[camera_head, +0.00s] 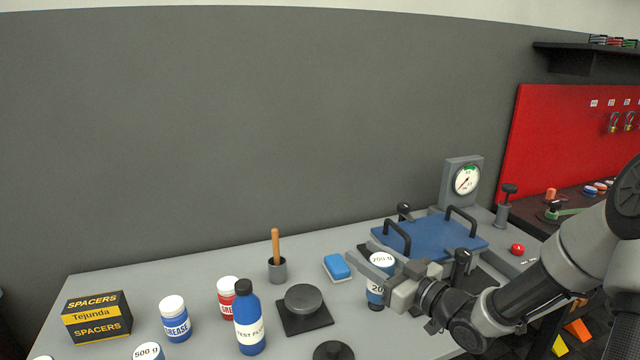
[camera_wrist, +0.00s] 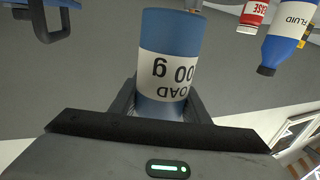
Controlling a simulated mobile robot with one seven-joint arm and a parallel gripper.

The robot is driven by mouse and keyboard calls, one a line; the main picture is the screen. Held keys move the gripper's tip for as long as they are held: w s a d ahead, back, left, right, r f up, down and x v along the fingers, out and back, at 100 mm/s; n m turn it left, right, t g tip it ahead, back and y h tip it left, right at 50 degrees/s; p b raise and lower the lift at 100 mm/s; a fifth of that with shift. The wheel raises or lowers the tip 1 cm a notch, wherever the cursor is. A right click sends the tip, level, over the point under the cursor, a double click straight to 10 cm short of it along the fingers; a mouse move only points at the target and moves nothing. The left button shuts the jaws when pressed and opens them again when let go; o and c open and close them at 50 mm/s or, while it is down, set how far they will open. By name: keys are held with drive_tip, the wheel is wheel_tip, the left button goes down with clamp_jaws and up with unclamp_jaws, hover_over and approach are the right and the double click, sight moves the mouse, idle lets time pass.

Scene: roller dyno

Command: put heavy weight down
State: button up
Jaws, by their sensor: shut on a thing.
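A blue cylindrical weight (camera_head: 376,291) with a white top and a white label is in my gripper (camera_head: 372,280), in front of the blue plate. In the wrist view, my gripper (camera_wrist: 162,102) is shut around the lower part of the weight (camera_wrist: 168,28) in that picture, one finger on each side. The label reads "00 g" at its end, and its first digit is partly hidden. I cannot tell whether its base touches the bench. Another weight marked 500 g (camera_head: 147,351) shows at the bottom left, cut by the frame edge.
The grey bench (camera_head: 205,280) holds a blue plate with handles (camera_head: 430,238), a dial gauge (camera_head: 466,180), a blue sponge (camera_head: 337,267), a dark round-topped pad (camera_head: 304,300), a test fluid bottle (camera_head: 248,320), grease jars (camera_head: 174,320) and a spacers box (camera_head: 97,318). Bare bench lies back left.

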sight(377, 258)
drive_tip(key=shift+w+d+r+m+t+h, duration=0.65)
drive_tip(key=shift+w+m+t+h, duration=1.25)
drive_tip(key=shift+m+h, duration=2.4)
drive_tip(key=s+n+y+p, duration=0.1)
drive_tip(key=s+p, duration=0.1)
drive_tip(key=p, duration=0.2)
drive_tip(key=s+n+y+p, duration=0.1)
drive_tip(key=s+n+p, duration=0.1)
drive_tip(key=s+p, duration=0.1)
drive_tip(key=s+a+n+g+y+p, duration=0.1)
drive_tip(key=s+p, duration=0.1)
drive_tip(key=p, duration=0.3)
drive_tip(key=shift+s+n+p, duration=0.2)
drive_tip(key=shift+n+p, duration=0.1)
drive_tip(key=shift+n, duration=0.1)
drive_tip(key=m+h, duration=0.1)
drive_tip(key=w+m+h, duration=0.1)
drive_tip(key=shift+d+f+h, duration=0.15)
drive_tip(key=shift+h, duration=0.25)
drive_tip(key=shift+d+f+m+t+h, duration=0.1)
drive_tip(key=shift+d+m+t+h, duration=0.2)
drive_tip(key=shift+m+h, duration=0.6)
drive_tip(key=shift+d, duration=0.1)
